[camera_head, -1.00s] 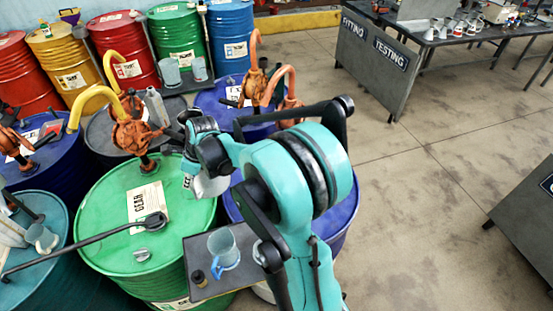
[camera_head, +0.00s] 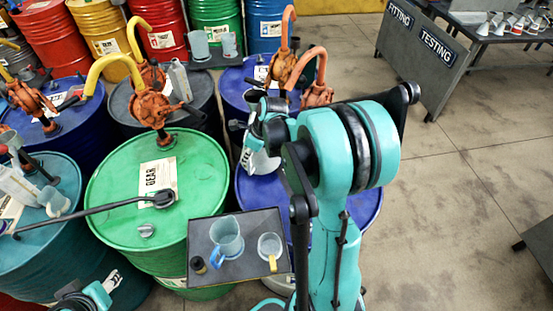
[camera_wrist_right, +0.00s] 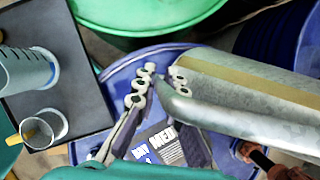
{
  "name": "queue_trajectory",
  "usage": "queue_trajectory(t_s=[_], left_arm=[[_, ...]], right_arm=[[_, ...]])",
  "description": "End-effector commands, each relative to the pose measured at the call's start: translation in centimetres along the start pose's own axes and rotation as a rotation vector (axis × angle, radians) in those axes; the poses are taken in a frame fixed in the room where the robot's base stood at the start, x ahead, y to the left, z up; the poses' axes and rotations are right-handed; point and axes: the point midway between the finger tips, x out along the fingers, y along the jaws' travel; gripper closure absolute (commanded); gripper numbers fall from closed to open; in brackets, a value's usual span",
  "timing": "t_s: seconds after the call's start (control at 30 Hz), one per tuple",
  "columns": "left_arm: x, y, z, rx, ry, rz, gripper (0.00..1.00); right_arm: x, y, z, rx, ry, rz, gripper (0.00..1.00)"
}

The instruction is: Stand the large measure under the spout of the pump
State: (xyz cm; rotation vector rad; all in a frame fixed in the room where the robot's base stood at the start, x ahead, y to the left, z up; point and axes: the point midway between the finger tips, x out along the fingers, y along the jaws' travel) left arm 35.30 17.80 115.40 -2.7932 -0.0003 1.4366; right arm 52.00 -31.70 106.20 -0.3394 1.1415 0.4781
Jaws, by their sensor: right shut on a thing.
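My right gripper (camera_wrist_right: 162,88) is shut on a grey metal vessel with a brass-coloured band (camera_wrist_right: 245,92), apparently the large measure. It is held tilted above the blue drum (camera_wrist_right: 92,85). I cannot tell which pump is meant. My left gripper's fingers are not in view.
A dark tray (camera_head: 204,226) between the drums holds a blue-handled measure (camera_head: 225,234) and a small clear cup (camera_head: 270,246). A long black-handled tool (camera_head: 110,206) lies across the green drum (camera_head: 120,235). Open floor lies to the right.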

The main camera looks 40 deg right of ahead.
Motion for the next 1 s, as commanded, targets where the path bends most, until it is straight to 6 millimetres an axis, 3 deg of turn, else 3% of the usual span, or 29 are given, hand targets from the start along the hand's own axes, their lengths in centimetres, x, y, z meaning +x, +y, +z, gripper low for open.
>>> queue_trajectory(t_s=[0.3,0.67,1.0], left_arm=[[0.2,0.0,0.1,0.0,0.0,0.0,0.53],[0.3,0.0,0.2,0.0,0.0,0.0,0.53],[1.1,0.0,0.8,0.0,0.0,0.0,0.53]], right_arm=[[-2.3,-3.5,-5.7,0.003,-0.001,-0.002,1.0],[-3.1,-4.7,-7.6,0.001,-0.002,-0.002,1.0],[0.2,-4.7,-9.0,-0.001,-0.002,-0.001,1.0]])
